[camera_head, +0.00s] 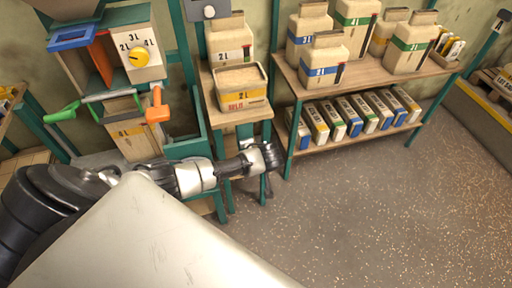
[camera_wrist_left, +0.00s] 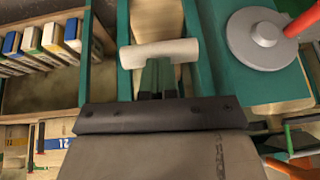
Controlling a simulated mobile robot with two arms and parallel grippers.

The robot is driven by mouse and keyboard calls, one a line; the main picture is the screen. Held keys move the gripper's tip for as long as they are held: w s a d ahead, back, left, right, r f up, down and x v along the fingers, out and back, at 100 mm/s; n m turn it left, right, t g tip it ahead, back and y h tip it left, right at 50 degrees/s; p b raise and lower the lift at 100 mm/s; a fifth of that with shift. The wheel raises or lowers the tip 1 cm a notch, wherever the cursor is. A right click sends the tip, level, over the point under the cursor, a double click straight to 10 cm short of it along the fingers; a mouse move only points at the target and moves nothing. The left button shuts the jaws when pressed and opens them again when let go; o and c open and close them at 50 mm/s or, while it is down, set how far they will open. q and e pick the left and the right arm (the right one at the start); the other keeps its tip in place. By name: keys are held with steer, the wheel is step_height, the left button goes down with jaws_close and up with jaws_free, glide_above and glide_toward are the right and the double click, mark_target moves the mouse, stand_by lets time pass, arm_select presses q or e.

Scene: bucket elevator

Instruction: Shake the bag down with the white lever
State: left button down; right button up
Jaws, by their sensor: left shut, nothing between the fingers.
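The white lever shows in the left wrist view as a pale crossbar handle (camera_wrist_left: 160,53), just beyond my left fingertips. I cannot tell whether they touch it. My left gripper (camera_wrist_left: 157,92) is shut and empty. In the head view my left gripper (camera_head: 268,158) is in front of the narrow wooden stand, and the white lever cannot be made out there. A tan bag marked 4 L (camera_head: 130,132) stands under the dispenser (camera_head: 138,55), partly hidden behind the handles and my arm. My right gripper is not in view.
Green (camera_head: 63,113) and orange (camera_head: 157,106) handles stick out from the dispenser. An open 2 L bag (camera_head: 240,88) stands on the narrow stand (camera_head: 229,116). A shelf (camera_head: 345,84) with bags and several small packs is at right. The speckled floor (camera_head: 370,215) is clear.

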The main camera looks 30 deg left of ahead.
arm_select(q)
steer(key=f, duration=0.2)
steer(key=f+b, duration=0.1)
steer(key=f, duration=0.2)
steer(key=shift+s+d+f+b, duration=0.25)
steer(key=shift+s+f+b, duration=0.05)
steer(key=shift+f+b, duration=0.05)
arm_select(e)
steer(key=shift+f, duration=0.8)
arm_select(q)
steer(key=shift+s, duration=0.1)
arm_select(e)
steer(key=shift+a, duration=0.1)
